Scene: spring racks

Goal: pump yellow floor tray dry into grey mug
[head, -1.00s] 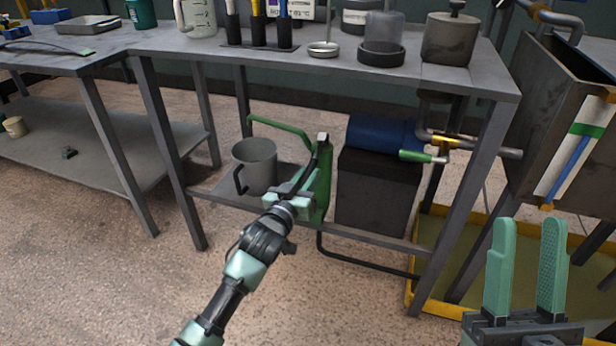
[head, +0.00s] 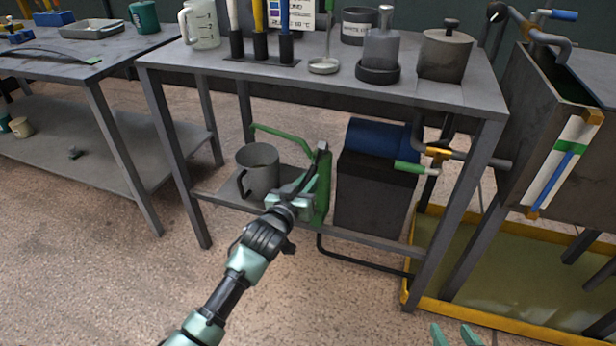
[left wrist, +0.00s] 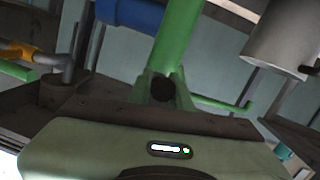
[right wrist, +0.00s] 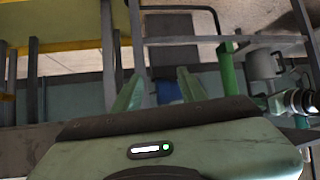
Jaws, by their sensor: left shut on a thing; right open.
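The yellow floor tray (head: 478,318) lies under the tank at the right, with murky greenish liquid in it. The grey mug (head: 258,173) stands upright on the bench's lower shelf, and a grey vessel shows in the left wrist view (left wrist: 283,38). The green hand pump (head: 321,190) stands right of the mug, its green spout (head: 278,136) reaching left above the mug.
A dark box (head: 372,195) with a blue cylinder (head: 378,137) stands right of the pump. A green-handled valve (head: 416,167) sits on a pipe near the bench leg. A black hose (head: 350,259) runs toward the tray. The floor in front is clear.

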